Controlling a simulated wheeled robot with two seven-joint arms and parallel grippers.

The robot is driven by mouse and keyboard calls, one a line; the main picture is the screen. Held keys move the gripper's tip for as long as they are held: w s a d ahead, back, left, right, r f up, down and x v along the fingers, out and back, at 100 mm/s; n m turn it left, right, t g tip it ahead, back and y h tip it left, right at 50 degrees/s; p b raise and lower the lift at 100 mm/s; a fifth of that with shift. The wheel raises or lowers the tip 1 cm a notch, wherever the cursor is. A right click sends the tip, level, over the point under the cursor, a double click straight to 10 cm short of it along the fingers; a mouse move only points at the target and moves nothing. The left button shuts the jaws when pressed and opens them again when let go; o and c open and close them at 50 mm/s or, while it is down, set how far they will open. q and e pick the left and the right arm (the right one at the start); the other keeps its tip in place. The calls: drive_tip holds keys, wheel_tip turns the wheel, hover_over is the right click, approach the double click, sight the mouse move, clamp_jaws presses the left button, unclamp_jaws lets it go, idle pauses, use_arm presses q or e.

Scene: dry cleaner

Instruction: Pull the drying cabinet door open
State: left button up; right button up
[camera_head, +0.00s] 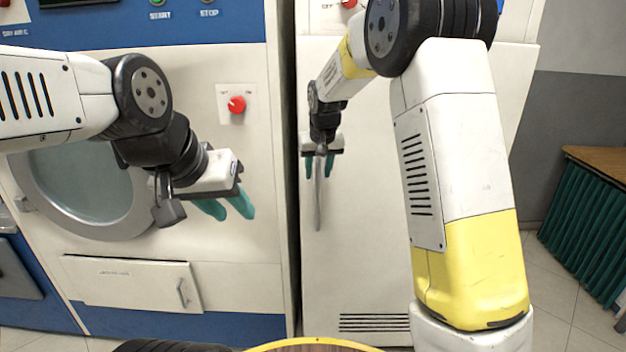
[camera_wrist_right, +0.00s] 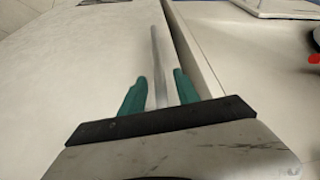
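The drying cabinet door (camera_head: 365,230) is a tall off-white panel in the middle of the head view; I see no gap showing it open. Its handle (camera_head: 318,200) is a thin vertical grey bar near the door's left edge. My right gripper (camera_head: 319,167) is at the handle's upper part, with green fingers on either side. In the right wrist view the handle (camera_wrist_right: 160,60) runs between the two fingers (camera_wrist_right: 160,92), with narrow gaps visible beside it. My left gripper (camera_head: 226,209) is open and empty, in front of the machine on the left.
The left machine has a round glass door (camera_head: 85,190), a red knob (camera_head: 237,104) and a lower flap (camera_head: 130,283). A vent grille (camera_head: 375,323) is low on the cabinet. A wooden-topped table with green cloth (camera_head: 590,225) stands right. Tiled floor shows between.

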sight(317, 185)
drive_tip(key=x, duration=0.6)
drive_tip(key=shift+f, duration=0.45)
clamp_jaws()
idle(1.0)
